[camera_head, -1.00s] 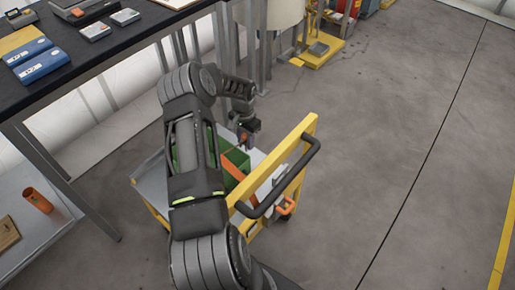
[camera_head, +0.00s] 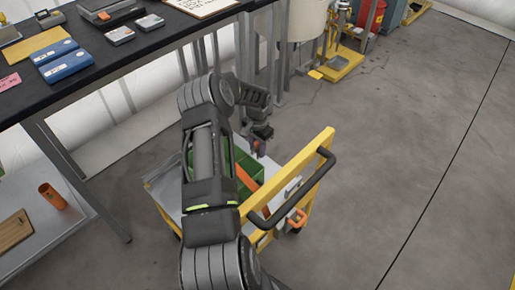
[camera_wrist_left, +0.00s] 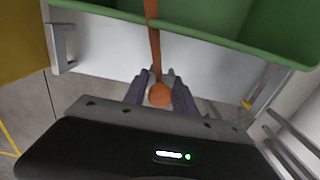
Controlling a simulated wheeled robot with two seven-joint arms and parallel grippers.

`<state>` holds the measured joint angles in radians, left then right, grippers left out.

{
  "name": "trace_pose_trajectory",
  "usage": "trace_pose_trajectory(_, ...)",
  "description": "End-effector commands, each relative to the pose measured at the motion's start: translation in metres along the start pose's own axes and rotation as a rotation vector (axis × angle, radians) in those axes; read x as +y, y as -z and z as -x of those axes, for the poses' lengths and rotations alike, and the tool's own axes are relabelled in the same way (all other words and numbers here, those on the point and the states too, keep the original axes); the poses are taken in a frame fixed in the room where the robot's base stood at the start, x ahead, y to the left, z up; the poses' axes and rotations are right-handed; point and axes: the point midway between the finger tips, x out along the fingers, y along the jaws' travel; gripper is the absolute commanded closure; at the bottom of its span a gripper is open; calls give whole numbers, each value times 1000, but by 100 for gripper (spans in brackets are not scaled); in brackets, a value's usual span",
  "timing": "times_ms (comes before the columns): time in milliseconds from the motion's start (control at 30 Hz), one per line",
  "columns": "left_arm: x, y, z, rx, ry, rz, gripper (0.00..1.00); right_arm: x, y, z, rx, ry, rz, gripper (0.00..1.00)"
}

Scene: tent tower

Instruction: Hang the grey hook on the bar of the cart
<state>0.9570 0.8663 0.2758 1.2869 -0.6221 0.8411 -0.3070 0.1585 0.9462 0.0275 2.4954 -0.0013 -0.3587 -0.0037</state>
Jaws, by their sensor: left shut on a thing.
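The cart stands on the floor in the head view, with a yellow frame (camera_head: 318,150) and a black bar (camera_head: 300,191) along its near right end. My left gripper (camera_head: 259,147) is over the cart's far side, beside the green bin (camera_head: 249,166). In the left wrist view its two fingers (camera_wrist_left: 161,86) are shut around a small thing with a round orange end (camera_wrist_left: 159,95). A bit of light grey shows behind that end; I take it for the grey hook, mostly hidden. The gripper is apart from the black bar. My right gripper is not in view.
A dark workbench (camera_head: 100,62) stands at the left, a yellow stand (camera_head: 342,67) farther back. The floor right of the cart is clear.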

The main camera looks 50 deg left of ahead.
Motion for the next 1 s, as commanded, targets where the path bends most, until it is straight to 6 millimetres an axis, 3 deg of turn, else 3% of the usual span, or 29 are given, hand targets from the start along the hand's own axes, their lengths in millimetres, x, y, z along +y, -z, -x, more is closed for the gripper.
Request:
trace_pose_trajectory(700,0,0,46,0,0,-1,100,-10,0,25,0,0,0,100)
trace_pose_trajectory(1000,0,0,49,0,0,0,100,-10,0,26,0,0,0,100)
